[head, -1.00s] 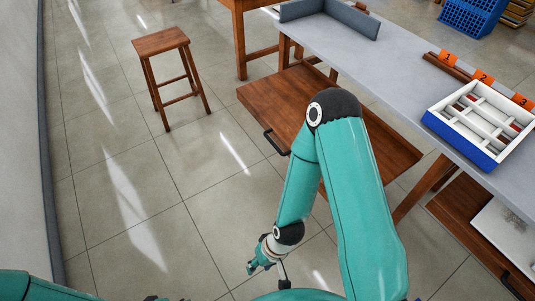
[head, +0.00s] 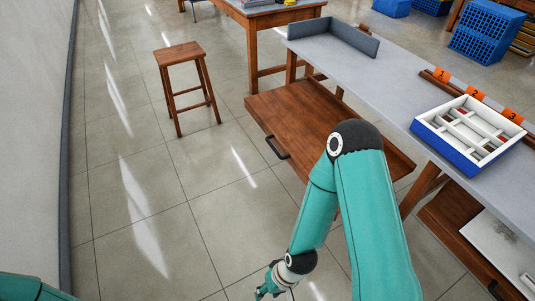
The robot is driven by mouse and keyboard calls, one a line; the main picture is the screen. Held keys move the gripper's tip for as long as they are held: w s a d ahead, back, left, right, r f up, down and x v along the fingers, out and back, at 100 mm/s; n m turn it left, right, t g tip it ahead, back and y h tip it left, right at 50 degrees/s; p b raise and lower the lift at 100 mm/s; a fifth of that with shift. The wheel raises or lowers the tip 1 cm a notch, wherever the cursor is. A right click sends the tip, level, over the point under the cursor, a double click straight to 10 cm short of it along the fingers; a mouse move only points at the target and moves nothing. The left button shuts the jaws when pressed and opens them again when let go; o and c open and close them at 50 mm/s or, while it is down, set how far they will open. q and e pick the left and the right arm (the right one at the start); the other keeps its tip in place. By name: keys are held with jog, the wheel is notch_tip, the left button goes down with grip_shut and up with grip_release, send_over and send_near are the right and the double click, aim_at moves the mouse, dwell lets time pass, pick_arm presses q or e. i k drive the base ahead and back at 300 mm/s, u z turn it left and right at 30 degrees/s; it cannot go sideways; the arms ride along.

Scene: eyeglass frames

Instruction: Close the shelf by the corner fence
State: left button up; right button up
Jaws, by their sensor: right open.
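The brown wooden shelf (head: 290,115) by the grey corner fence (head: 335,38) is pulled out from under the grey tabletop. Its black handle (head: 277,147) is on its left front edge. My right arm crosses in front of the shelf and hides part of it. My right gripper (head: 266,292) is low at the bottom edge, open, apart from the shelf and below its handle in the picture. Its fingertips are small and partly cut off. Only a piece of my left arm shows at the lower left corner; its gripper is out of view.
A wooden stool (head: 181,52) stands on the tiled floor, left of the shelf. A blue and white tray (head: 468,132) sits on the table (head: 385,90). A second pulled-out shelf (head: 455,235) bears a white item at lower right. Floor between stool and shelf is clear.

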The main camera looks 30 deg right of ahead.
aim_at(299, 118)
jog(key=z, duration=0.15)
jog(key=i, duration=0.9)
jog(key=u, duration=0.05)
